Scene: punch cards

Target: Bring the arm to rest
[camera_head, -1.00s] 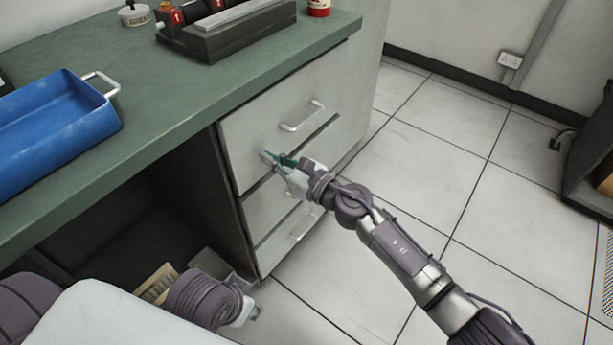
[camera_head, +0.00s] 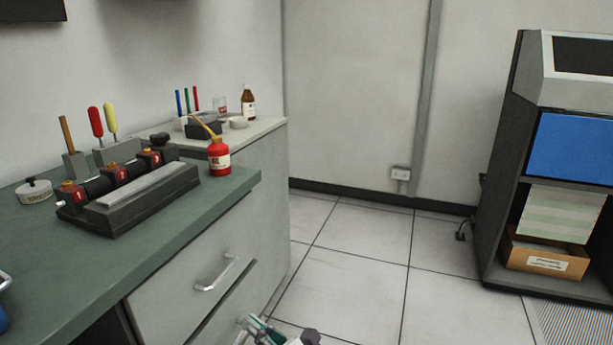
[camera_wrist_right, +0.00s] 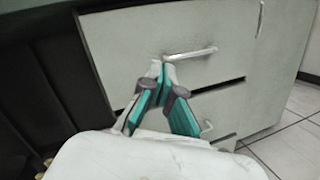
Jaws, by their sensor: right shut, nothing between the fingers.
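My right gripper (camera_head: 250,322) shows at the bottom edge of the head view, in front of the drawer cabinet. Only its fingers and part of the wrist are in the picture. In the right wrist view its teal and grey fingers (camera_wrist_right: 163,70) come together at the tips, shut and empty. The tips appear by the left end of a drawer handle (camera_wrist_right: 192,54); I cannot tell whether they touch it. My left gripper is out of view.
The cabinet's upper drawer (camera_head: 185,290) is below the green worktop (camera_head: 215,205). A dark machine with red-marked parts (camera_head: 125,200) and a red oil can (camera_head: 219,158) stand on top. A shelf unit (camera_head: 497,230) stands right. Floor (camera_head: 360,265) between is clear.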

